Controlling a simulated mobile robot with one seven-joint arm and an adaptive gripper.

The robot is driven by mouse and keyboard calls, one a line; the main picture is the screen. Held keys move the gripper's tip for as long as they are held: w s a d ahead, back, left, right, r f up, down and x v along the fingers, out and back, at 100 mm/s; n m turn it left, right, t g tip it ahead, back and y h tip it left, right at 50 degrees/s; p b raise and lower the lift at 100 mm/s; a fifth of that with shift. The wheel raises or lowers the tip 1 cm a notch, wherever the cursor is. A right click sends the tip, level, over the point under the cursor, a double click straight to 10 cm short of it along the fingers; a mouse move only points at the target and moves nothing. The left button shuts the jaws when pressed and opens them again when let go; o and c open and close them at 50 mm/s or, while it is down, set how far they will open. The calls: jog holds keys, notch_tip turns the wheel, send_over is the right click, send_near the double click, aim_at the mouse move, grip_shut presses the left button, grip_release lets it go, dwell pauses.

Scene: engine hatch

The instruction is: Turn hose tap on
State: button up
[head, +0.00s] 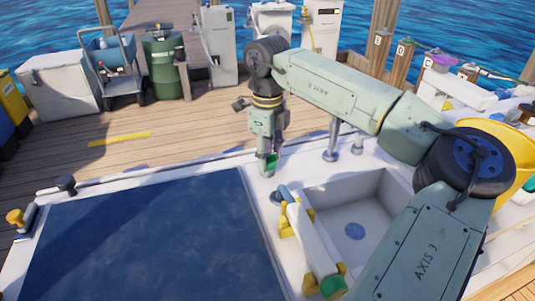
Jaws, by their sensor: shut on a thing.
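My gripper (267,157) points down from the end of my pale green arm, just above the white counter edge at the upper left of the sink. It is shut on a small bright green part (271,162). The fingers and the wrist hide most of that part. I cannot tell for certain whether it is the hose tap's handle. No hose tap shows clearly elsewhere. A short blue-grey handle (284,192) stands on the counter just below my gripper, apart from it.
The sink (320,205) and chrome posts (331,148) are right of my gripper. A white roll in yellow holders (308,243) lies along the sink's left side. A dark blue hatch panel (150,245) fills the lower left. Beyond are wooden deck, a cart (120,75) and a green drum (163,68).

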dwell(0.4)
jog(key=o, duration=1.2)
notch_tip(320, 180, up, 12)
jog(key=shift+r, duration=0.1)
